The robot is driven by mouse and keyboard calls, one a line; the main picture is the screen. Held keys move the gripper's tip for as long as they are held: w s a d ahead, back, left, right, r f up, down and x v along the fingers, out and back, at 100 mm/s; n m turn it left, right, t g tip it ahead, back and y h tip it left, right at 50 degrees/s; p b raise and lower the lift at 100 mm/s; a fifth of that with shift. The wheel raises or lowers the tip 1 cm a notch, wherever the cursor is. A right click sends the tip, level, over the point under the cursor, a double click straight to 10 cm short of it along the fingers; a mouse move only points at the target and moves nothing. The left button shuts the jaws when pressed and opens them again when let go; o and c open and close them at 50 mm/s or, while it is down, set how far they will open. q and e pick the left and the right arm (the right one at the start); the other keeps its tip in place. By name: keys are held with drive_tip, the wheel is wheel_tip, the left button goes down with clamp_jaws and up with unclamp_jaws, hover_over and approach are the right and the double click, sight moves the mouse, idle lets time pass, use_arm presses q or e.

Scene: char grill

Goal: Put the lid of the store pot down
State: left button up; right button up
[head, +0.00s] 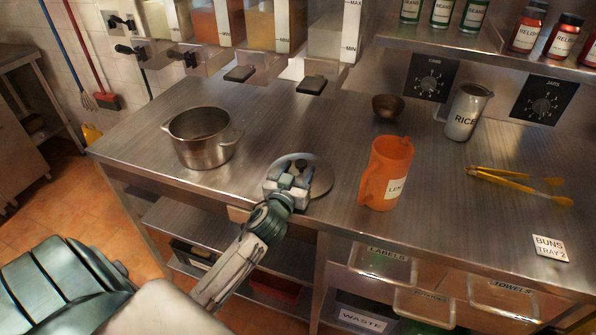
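The steel store pot (201,140) stands open, without a lid, at the left of the steel counter. A round steel lid (321,178) with a dark knob is to the right of the pot, level, at or just above the counter top; I cannot tell whether it touches. My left gripper (290,174) is over the lid at its knob, hiding part of both. Whether its fingers are closed on the knob is not clear. My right gripper is not in view.
An orange jug (388,173) stands close to the lid's right. Behind are a small dark bowl (388,107) and a RICE jug (465,112). Yellow tongs (515,181) lie at the right. Dispensers (268,25) hang at the back. Counter (262,120) is clear behind the lid.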

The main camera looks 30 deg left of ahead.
use_arm(q)
drive_tip(key=shift+r+p, duration=0.35)
drive_tip(key=b+v, duration=0.4)
drive_tip(key=v, duration=0.8)
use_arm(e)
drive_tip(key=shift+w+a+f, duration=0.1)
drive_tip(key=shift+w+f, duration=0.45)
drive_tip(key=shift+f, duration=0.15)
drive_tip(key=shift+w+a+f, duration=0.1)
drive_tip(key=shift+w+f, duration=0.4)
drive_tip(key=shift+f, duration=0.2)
use_arm(q)
drive_tip(key=shift+f, duration=0.15)
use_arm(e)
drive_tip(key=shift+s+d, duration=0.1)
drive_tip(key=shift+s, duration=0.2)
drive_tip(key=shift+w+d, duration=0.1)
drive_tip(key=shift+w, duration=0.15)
use_arm(q)
drive_tip(key=shift+f, duration=0.1)
